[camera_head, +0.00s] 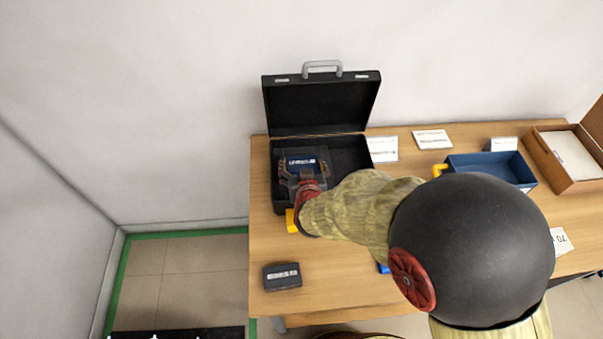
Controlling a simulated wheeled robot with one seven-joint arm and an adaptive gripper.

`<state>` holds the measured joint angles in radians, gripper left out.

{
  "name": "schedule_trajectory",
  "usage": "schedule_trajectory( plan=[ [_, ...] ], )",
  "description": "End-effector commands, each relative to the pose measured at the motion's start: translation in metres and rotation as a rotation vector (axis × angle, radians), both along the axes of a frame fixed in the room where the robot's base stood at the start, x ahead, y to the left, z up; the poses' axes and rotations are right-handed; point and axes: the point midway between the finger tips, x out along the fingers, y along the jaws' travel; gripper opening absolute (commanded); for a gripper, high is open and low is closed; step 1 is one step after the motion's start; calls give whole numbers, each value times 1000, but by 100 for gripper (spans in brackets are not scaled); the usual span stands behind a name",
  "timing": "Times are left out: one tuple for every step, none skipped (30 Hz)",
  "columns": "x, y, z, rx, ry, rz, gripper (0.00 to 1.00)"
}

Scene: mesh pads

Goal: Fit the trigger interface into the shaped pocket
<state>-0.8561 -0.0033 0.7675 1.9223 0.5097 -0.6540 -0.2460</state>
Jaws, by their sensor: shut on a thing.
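An open black case (279,202) stands on the table with its lid raised at the back. A dark device with a blue, white-lettered label (302,162), seemingly the trigger interface, is over the left part of the case. My gripper (307,177) reaches in from the right and is shut on it. I cannot tell whether the device touches the case floor or hangs above it. The shaped pocket is hidden under the device and my red wrist. My fingertips are hardly visible.
A small dark labelled box (282,276) lies at the table's front left. A blue bin (490,166), a cardboard box (568,160) and white cards (432,140) stand to the right.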

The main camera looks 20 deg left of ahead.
Motion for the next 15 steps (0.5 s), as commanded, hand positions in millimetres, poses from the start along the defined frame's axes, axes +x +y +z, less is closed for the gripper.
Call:
schedule_trajectory(
  plan=[
    [2, 1, -1, 1, -2, 0, 38],
    [2, 2, -2, 1, -2, 0, 38],
    [4, 4, -5, 1, -2, 0, 38],
    [5, 5, -8, 1, -2, 0, 38],
    [7, 7, -12, 1, -2, 0, 38],
    [7, 7, -19, 0, -1, 0, 38],
    [6, 6, -24, 0, -1, 0, 38],
    [6, 6, -30, -2, -1, 1, 38],
    [6, 6, -35, -1, 0, 0, 38],
    [6, 6, -38, 0, -1, 0, 38],
    [6, 6, -40, 0, -1, 0, 38],
    [6, 6, -41, 1, -2, 0, 38],
    [6, 7, -40, 2, -2, 0, 38],
    [6, 7, -40, 2, -2, 0, 38],
    [6, 7, -39, 2, -2, 0, 38]
  ],
)
